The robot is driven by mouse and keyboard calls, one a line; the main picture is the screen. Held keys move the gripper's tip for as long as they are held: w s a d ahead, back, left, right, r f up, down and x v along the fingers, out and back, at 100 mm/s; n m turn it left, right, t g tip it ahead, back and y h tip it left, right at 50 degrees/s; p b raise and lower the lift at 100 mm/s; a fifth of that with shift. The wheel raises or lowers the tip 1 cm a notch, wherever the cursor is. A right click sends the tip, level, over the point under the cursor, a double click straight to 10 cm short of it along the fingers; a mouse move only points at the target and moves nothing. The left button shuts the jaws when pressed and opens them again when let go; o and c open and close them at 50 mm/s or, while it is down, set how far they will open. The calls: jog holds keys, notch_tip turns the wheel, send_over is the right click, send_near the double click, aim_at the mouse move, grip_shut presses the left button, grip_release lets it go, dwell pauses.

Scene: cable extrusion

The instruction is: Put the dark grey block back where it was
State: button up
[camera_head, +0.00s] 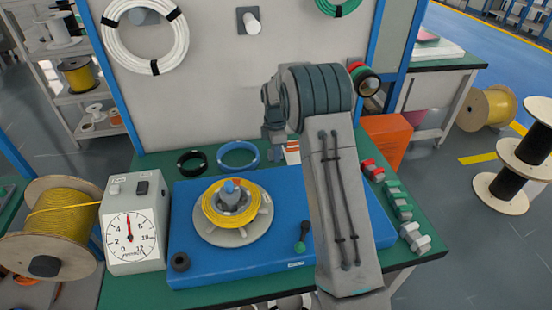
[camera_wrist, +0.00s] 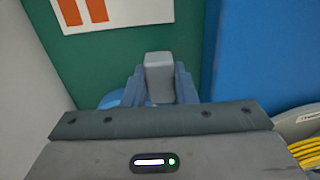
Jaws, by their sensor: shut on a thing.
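My gripper (camera_head: 274,152) is above the back of the green table, by the striped card. In the wrist view its two fingers (camera_wrist: 158,88) are shut on a grey block (camera_wrist: 159,76), which sticks out past the fingertips. The green table top shows below it in that view. In the head view the held block is too small to tell apart from the fingers. Several red, green and grey blocks lie along the table's right side, among them a grey one (camera_head: 414,238).
A blue base plate (camera_head: 285,205) with a yellow coil (camera_head: 212,205) fills the table's middle. A dial gauge box (camera_head: 133,235) stands left. Black (camera_head: 181,162) and blue (camera_head: 237,146) rings lie at the back. A card with orange stripes (camera_wrist: 115,10) lies near my gripper. My arm hides part of the table.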

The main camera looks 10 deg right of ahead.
jog(key=shift+f, duration=1.65)
jog(key=shift+f, duration=0.1)
jog(key=shift+f, duration=0.15)
jog(key=o, duration=0.9)
